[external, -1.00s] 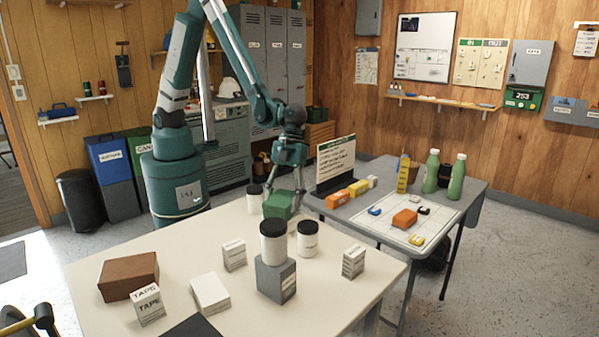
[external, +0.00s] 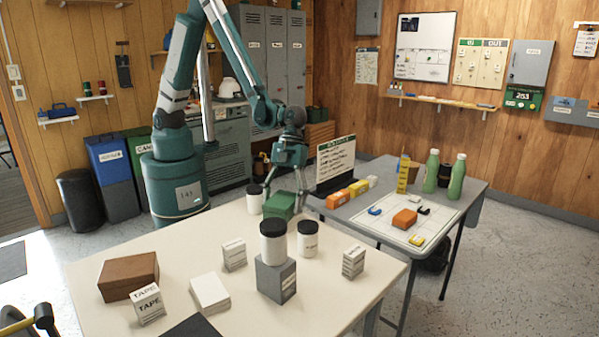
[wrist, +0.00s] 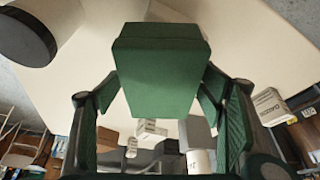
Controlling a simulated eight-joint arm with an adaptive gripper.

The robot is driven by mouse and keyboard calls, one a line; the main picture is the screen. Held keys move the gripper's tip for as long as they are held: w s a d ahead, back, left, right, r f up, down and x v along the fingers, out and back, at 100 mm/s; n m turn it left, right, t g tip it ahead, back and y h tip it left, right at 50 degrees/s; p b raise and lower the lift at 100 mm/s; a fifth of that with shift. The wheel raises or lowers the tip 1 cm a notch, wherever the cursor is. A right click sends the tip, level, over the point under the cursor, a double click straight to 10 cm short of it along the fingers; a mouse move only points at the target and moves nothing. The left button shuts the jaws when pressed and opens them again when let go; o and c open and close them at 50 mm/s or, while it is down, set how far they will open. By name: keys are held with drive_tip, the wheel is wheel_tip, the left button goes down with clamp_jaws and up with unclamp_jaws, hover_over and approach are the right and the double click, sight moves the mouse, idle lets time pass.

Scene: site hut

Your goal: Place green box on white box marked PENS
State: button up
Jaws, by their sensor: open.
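The green box (external: 279,204) sits near the back edge of the cream table. My gripper (external: 285,192) is over it, pointing down. In the wrist view the green box (wrist: 160,70) fills the middle, and my open fingers (wrist: 165,115) stand on either side of its lower part with gaps visible. Small white boxes stand on the table: one (external: 234,254) left of the middle, one (external: 353,261) at the right, and one marked TAPE (external: 148,304) at the front left. I cannot read PENS on any of them.
Two black-and-white jars stand close by, one (external: 273,242) on a grey block (external: 275,279), one (external: 307,239) on the table. Another jar (external: 254,200) is left of the green box. A brown box (external: 128,276) and white stack (external: 210,293) lie front left.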

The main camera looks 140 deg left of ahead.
drive_tip(key=shift+r, duration=0.2)
drive_tip(key=shift+p+v, duration=1.05)
drive_tip(key=shift+v, duration=4.9)
drive_tip(key=s+d+r+n+t+y, duration=0.4)
drive_tip(key=s+d+r+n, duration=0.9)
drive_tip(key=s+r, duration=0.5)
drive_tip(key=shift+s+d+r+t, duration=0.15)
drive_tip(key=shift+s+d+t, duration=0.55)
drive_tip(key=shift+s+d, duration=0.45)
